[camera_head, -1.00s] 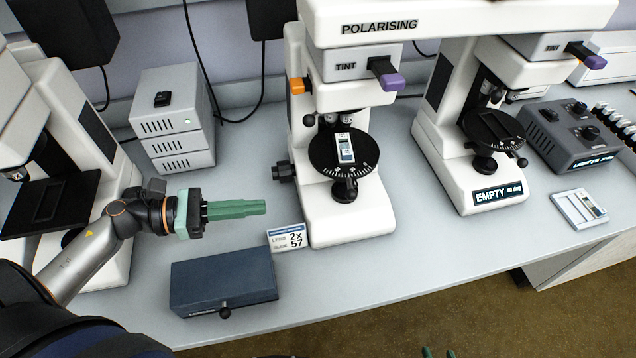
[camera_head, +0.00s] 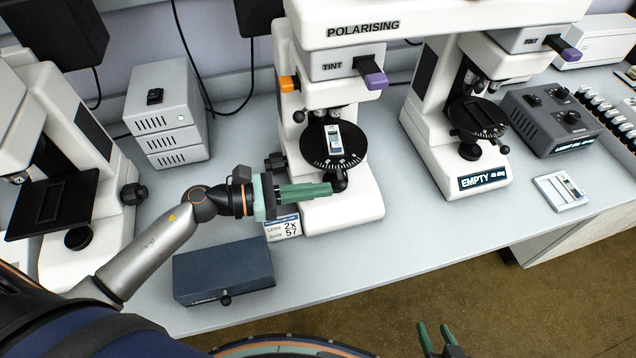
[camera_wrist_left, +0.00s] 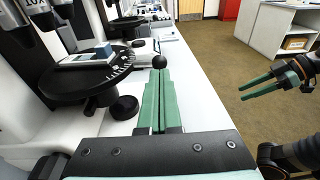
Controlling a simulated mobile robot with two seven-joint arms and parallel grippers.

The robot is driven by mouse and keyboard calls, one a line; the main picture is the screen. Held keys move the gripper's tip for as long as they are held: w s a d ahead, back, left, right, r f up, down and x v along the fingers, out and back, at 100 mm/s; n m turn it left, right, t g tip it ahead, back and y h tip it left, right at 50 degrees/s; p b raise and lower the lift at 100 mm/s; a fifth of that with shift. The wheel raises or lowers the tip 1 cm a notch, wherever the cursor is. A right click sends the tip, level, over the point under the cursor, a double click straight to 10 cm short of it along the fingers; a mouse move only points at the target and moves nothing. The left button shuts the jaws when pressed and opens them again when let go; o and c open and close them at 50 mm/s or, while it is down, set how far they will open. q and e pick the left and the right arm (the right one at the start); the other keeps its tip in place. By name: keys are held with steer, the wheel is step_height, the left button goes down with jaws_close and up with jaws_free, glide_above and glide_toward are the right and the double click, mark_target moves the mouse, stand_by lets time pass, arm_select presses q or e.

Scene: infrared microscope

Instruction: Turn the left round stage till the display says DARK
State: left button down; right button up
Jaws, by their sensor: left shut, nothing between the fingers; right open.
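The left round stage (camera_head: 345,161) is a black disc with white degree marks on the microscope labelled POLARISING. A glass slide (camera_head: 334,137) lies on it; stage (camera_wrist_left: 62,86) and slide (camera_wrist_left: 88,57) also show in the left wrist view. My left gripper (camera_head: 330,188) is shut and empty, its green fingers at the stage's front. In the left wrist view its fingertips (camera_wrist_left: 160,74) are close to a black ball knob (camera_wrist_left: 159,62) by the stage rim; contact is unclear. A display (camera_head: 484,181) on the right microscope reads EMPTY with small degree text. My right gripper (camera_head: 436,332) is open and empty.
A card (camera_head: 282,228) stands beside the left microscope's base, close under my left gripper. A dark blue box (camera_head: 223,272) lies in front. A grey drawer unit (camera_head: 167,113) stands behind. A slide tray (camera_head: 561,191) and control box (camera_head: 552,122) are at right.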

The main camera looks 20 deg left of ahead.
arm_select(q)
steer(key=shift+w+d, duration=0.1)
steer(key=shift+d, duration=0.05)
steer(key=shift+w+d+r, duration=0.1)
steer(key=shift+w+d, duration=0.15)
steer(key=shift+d, duration=0.45)
arm_select(e)
steer(key=shift+f, duration=0.15)
arm_select(q)
steer(key=shift+b, duration=0.3)
